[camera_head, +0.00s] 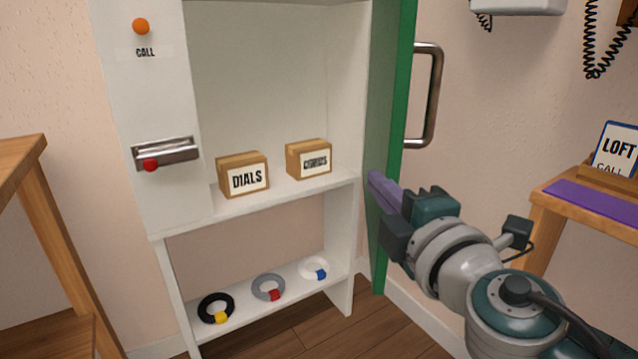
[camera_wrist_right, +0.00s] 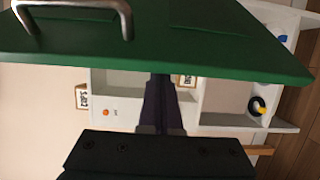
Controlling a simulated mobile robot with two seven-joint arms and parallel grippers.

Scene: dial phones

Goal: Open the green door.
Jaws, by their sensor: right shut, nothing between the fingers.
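The green door (camera_head: 390,120) stands swung outward at the right side of the white cabinet, whose shelves show open. Its metal bar handle (camera_head: 428,95) is on the right-hand face. In the wrist view the door (camera_wrist_right: 220,52) spans the top, with the handle (camera_wrist_right: 128,12) at upper left. My right gripper (camera_head: 376,185) is shut and empty, its purple fingers overlapping the door's lower part in the head view. In the wrist view the fingers (camera_wrist_right: 160,88) meet the door's edge; I cannot tell whether they touch it. My left gripper is out of view.
The cabinet shelf holds a DIALS box (camera_head: 243,176) and a second box (camera_head: 309,160). Several coiled rings lie below, including a black one (camera_head: 216,308).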

